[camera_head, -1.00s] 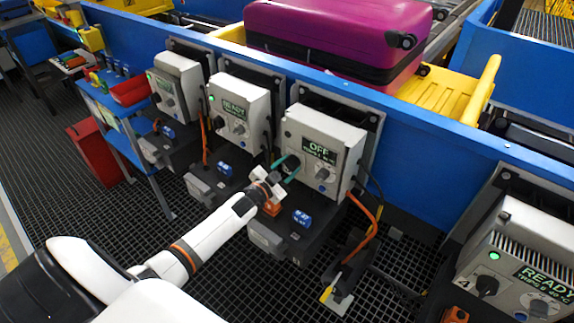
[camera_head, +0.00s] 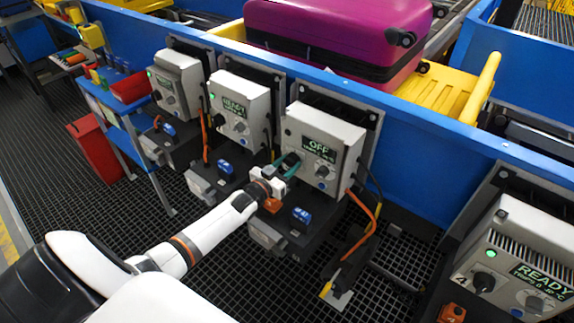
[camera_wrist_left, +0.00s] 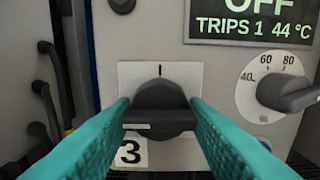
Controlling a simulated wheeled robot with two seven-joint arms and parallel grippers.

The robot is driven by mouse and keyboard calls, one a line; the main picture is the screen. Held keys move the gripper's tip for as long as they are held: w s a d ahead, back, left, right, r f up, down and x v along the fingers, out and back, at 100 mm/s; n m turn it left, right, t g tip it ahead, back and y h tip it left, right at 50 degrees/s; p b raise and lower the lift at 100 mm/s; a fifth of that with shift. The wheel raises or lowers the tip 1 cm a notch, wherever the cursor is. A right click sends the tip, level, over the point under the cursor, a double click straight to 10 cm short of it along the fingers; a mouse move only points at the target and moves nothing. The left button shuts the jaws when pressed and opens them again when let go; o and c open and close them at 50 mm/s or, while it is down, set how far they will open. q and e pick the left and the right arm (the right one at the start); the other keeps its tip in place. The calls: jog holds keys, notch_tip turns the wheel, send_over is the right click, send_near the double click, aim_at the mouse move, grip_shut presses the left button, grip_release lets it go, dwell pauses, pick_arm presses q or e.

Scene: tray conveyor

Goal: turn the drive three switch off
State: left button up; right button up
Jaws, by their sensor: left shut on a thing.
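The drive three box (camera_head: 345,143) is a pale grey unit on the blue conveyor side, and its display (camera_head: 319,149) reads OFF. The wrist view display (camera_wrist_left: 252,22) reads OFF, TRIPS 1, 44 °C. The black rotary switch (camera_wrist_left: 160,112) sits on a white plate above a label 3 (camera_wrist_left: 130,152). Its pale pointer line lies level, and the plate's tick mark is above it. My left gripper (camera_head: 288,168), with teal fingers, is shut on the switch, one finger on each side. The fingers hide part of the switch in the head view. My right gripper is not in view.
A grey dial (camera_wrist_left: 285,95) with 40, 60 and 80 marks is close right of the switch. Similar boxes reading READY stand to the left (camera_head: 250,108) and at the lower right (camera_head: 520,245). An orange cable (camera_head: 368,222) hangs below drive three. A purple suitcase (camera_head: 335,35) lies above.

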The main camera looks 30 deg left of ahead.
pick_arm(q)
jog(key=shift+f, duration=0.1)
jog(key=o, duration=1)
jog(key=shift+s, duration=0.1)
jog(key=s, duration=0.8)
jog(key=s+a, duration=0.1)
jog(key=s, duration=0.2)
jog(key=shift+s+b, duration=0.35)
jog(key=shift+s, duration=0.05)
